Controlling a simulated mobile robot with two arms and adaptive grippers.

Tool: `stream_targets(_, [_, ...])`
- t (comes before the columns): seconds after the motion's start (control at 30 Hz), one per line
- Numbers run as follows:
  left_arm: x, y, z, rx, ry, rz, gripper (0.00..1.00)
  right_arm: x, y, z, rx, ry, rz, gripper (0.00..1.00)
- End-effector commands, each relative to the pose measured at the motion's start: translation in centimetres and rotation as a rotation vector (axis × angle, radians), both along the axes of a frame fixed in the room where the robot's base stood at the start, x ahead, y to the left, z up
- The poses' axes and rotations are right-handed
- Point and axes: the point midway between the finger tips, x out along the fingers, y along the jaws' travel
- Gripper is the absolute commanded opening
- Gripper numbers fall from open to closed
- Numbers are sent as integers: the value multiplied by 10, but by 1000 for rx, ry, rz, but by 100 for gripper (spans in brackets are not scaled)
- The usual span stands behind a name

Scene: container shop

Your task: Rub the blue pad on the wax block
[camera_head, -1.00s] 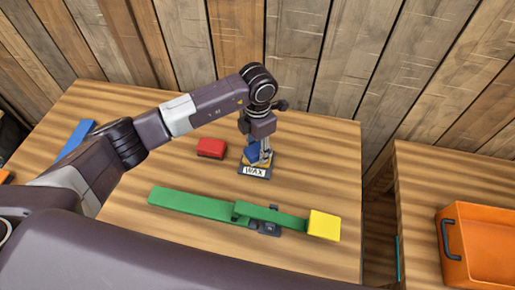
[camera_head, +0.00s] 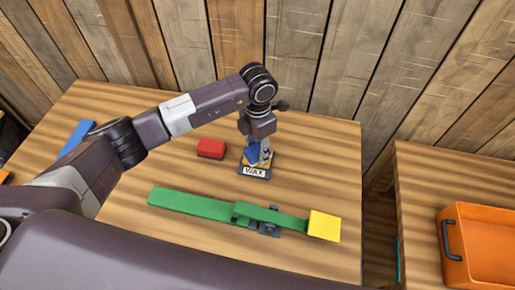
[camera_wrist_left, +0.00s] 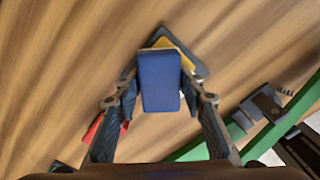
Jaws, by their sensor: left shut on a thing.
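The blue pad (camera_wrist_left: 160,82) is held between the fingers of my left gripper (camera_wrist_left: 160,88), which is shut on it. In the head view the blue pad (camera_head: 253,154) shows partly behind the left gripper (camera_head: 259,152). The wax block (camera_wrist_left: 178,46) is yellow, in a dark tray marked WAX (camera_head: 255,172). The pad is over the tray and hides much of the wax block. I cannot tell whether the pad touches the wax. My right gripper is not in view.
A red block (camera_head: 211,148) lies left of the wax tray. A long green bar with a dark clamp (camera_head: 195,205) and a yellow block (camera_head: 324,225) lie in front. A blue strip (camera_head: 77,138) is at the table's left. An orange crate (camera_head: 481,220) stands on the right table.

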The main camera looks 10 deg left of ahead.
Motion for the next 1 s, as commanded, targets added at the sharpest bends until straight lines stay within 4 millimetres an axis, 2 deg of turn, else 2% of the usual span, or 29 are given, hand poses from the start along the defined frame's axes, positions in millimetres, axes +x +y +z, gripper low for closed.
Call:
stream_targets(0.8, [1,0,66,0,-3,0,18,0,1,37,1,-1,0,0])
stream_targets(1.0, [0,0,69,0,-1,0,18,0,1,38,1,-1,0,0])
